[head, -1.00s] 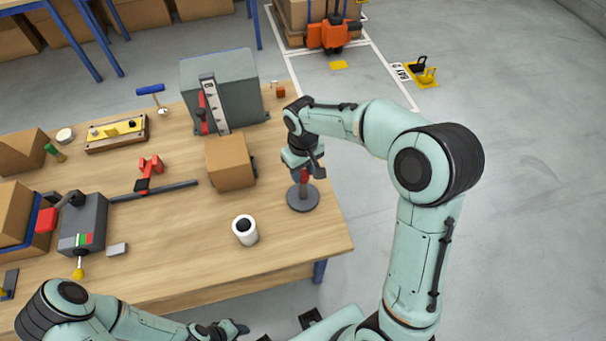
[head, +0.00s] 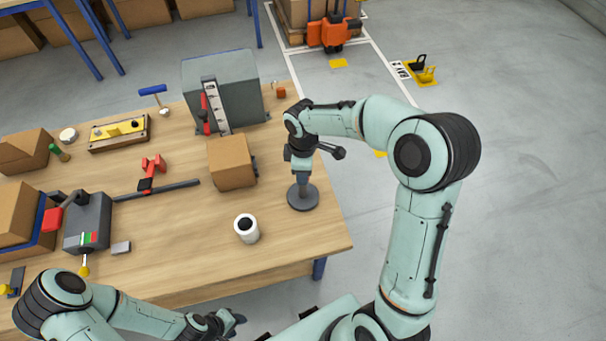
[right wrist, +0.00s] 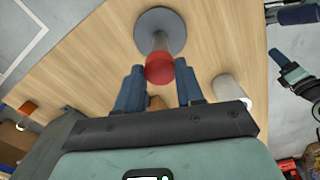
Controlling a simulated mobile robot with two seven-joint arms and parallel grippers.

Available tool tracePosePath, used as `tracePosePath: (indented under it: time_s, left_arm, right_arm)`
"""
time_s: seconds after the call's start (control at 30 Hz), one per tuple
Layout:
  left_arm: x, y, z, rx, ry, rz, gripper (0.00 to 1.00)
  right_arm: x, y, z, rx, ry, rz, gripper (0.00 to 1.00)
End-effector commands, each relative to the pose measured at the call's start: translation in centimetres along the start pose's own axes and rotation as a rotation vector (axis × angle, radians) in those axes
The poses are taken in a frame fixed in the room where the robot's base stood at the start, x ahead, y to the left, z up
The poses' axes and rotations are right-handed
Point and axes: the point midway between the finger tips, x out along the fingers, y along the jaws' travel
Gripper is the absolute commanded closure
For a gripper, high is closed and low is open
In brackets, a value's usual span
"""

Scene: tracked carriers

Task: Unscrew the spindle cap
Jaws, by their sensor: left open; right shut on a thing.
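The spindle is a grey post on a round dark base (head: 303,200), upright near the right end of the wooden table. The red cap (right wrist: 159,69) sits at the top of its post in the right wrist view; in the head view the gripper hides it. My right gripper (head: 302,178) is over the spindle, its blue fingers (right wrist: 159,82) on both sides of the cap and shut on it. I cannot tell whether the cap is still threaded on. My left gripper (head: 234,320) is open and empty, low in front of the table's near edge.
A white cylinder with a dark top (head: 246,229) stands left of the spindle, and a cardboard box (head: 231,162) stands behind it. A grey cabinet (head: 240,90) is at the back. A grey vise-like block (head: 87,223) and more boxes fill the left side.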

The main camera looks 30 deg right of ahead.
Motion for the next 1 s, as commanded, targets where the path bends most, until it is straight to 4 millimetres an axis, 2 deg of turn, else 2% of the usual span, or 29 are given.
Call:
tracePosePath:
  time_s: [0.43,0.57,0.77,0.8,0.87,1.0]
  left_arm:
    - [-3.1,2.0,-2.7,0.012,0.034,0.012,0.57]
    - [-3.3,2.2,-2.9,0.013,0.037,0.013,0.57]
    - [-3.1,2.1,-2.8,0.013,0.035,0.012,0.57]
    - [-3.1,2.1,-2.8,0.013,0.035,0.012,0.57]
    - [-3.1,2.1,-2.8,0.013,0.035,0.012,0.57]
    - [-3.1,2.1,-2.8,0.013,0.035,0.012,0.57]
  right_arm:
    - [-0.2,0.0,0.0,-0.704,0.000,-0.005,0.93]
    - [0.0,-0.1,0.0,-0.795,0.000,-0.006,0.93]
    - [0.1,-0.1,0.0,-0.803,0.000,-0.005,0.93]
    - [0.1,-0.1,0.0,-0.802,0.000,-0.005,0.60]
    - [0.1,-0.1,0.0,-0.801,0.000,-0.005,0.40]
    - [0.1,-0.1,0.0,-0.800,0.000,-0.004,0.38]
